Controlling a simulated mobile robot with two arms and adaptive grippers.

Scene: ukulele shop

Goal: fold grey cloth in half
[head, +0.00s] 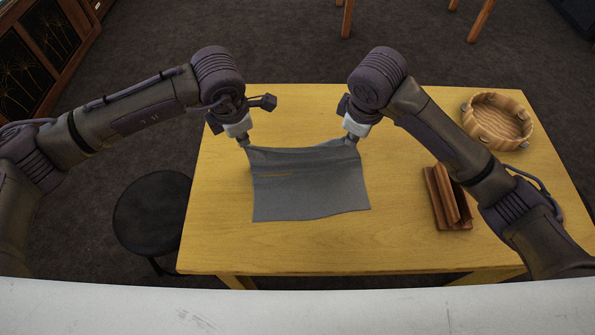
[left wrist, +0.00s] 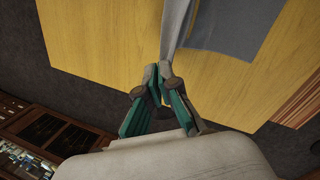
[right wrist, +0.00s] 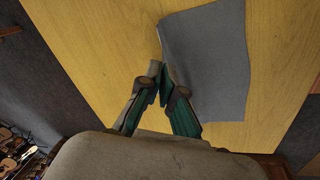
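The grey cloth (head: 310,195) is on the yellow wooden table, its near part lying flat and its far edge raised between my grippers. My left gripper (head: 245,146) is shut on the far left corner; in the left wrist view the fingertips (left wrist: 157,73) pinch a narrow, taut-looking strip of cloth (left wrist: 176,30). My right gripper (head: 351,139) is at the far right corner; in the right wrist view its fingertips (right wrist: 161,72) are closed at the cloth's corner (right wrist: 205,60). The far edge sags slightly between them.
The table (head: 220,240) is clear left of and in front of the cloth. A brown wooden stand (head: 447,200) lies to the right, under my right forearm. A round wooden bowl (head: 497,121) stands at the far right. A black stool (head: 152,215) is left of the table.

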